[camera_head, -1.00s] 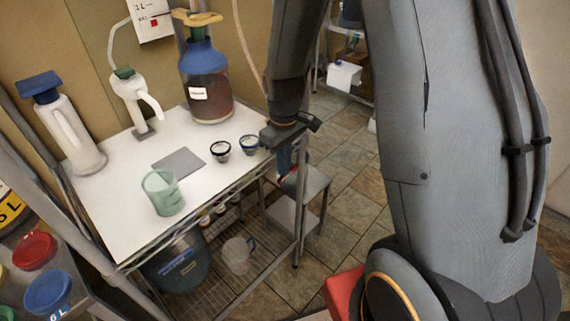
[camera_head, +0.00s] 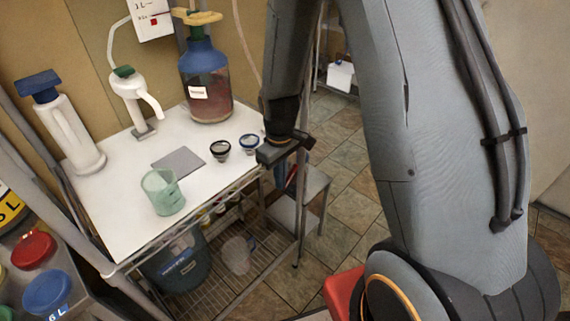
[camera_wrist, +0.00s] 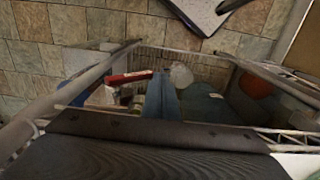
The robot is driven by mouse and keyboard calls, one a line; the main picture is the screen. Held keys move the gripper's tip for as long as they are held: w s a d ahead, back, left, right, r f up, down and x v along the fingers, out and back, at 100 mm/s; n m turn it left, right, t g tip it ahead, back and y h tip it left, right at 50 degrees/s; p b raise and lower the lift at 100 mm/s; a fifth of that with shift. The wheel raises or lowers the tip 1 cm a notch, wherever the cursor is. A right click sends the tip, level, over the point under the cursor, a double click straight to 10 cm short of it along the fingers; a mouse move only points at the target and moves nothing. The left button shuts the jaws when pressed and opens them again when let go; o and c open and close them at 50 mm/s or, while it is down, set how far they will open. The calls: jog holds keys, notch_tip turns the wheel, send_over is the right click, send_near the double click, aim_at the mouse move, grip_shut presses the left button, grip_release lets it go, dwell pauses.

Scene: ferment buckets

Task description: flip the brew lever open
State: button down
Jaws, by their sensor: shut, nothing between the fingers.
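A white dispenser with a green cap and a curved white handle (camera_head: 131,92) stands upright at the back of the white table. I take the handle to be the brew lever, but cannot be sure; it hangs out to the right and down. My gripper (camera_head: 281,178) is shut and empty, its blue fingers pointing down by the table's right edge. It is well to the right of the dispenser and apart from it. In the wrist view my gripper (camera_wrist: 163,82) shows its fingers together above the lower rack; the dispenser is not in that view.
On the white table (camera_head: 115,215) are a big blue-topped jar (camera_head: 205,85), a blue-capped white bottle (camera_head: 68,130), a green beaker (camera_head: 162,193), a grey plate (camera_head: 178,162) and two small cups (camera_head: 220,150). A dark bucket (camera_head: 180,265) sits below. A small stool (camera_head: 312,185) stands right.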

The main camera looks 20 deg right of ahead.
jog(key=shift+w+d+f, duration=0.1)
jog(key=shift+d+f, duration=0.05)
jog(key=shift+f, duration=0.9)
jog(key=shift+r, duration=0.2)
jog(key=shift+r+p, duration=0.45)
jog(key=shift+r, duration=0.2)
jog(key=s+a+r, duration=0.5)
jog(key=a+r, duration=0.2)
jog(key=a, duration=0.3)
jog(key=shift+s+r, duration=0.3)
jog(key=shift+s, duration=0.1)
